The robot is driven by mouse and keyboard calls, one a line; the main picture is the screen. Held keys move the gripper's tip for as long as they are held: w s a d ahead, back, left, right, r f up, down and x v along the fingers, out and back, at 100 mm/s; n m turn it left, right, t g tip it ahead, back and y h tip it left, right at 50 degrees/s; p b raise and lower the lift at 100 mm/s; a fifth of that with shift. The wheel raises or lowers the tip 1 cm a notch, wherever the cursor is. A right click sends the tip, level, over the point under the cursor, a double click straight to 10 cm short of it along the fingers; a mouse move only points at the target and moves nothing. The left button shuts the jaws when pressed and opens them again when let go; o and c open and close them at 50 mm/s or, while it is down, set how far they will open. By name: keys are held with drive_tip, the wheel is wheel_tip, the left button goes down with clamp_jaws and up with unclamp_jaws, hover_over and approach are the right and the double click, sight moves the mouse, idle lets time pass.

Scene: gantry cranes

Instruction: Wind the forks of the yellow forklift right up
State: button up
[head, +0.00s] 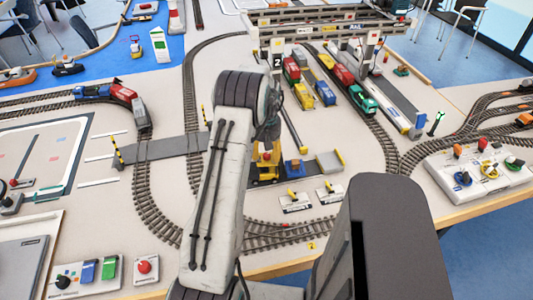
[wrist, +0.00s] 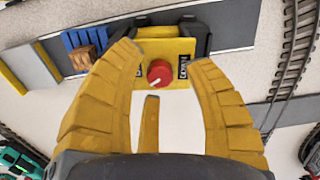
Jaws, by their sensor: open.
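Dark labels flank the knob; the right one seems to read DOWN. My gripper (wrist: 164,62) is open, its yellow fingers spread around the knob and apart from it. A blue pallet (wrist: 75,38) with a brown crate (wrist: 84,58) lies left of the forklift in the wrist view. I cannot make out the forks or their height.
A grey platform with a yellow edge (head: 330,161) stands right of the pallet. Two small lever panels (head: 294,202) lie in front. Rail track (head: 150,200) curves around the area. A gantry crane (head: 330,28) spans coloured wagons behind. A white control box (head: 480,172) stands at the right.

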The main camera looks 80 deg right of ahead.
drive_tip(key=shift+f, duration=0.2)
clamp_jaws()
idle(0.5)
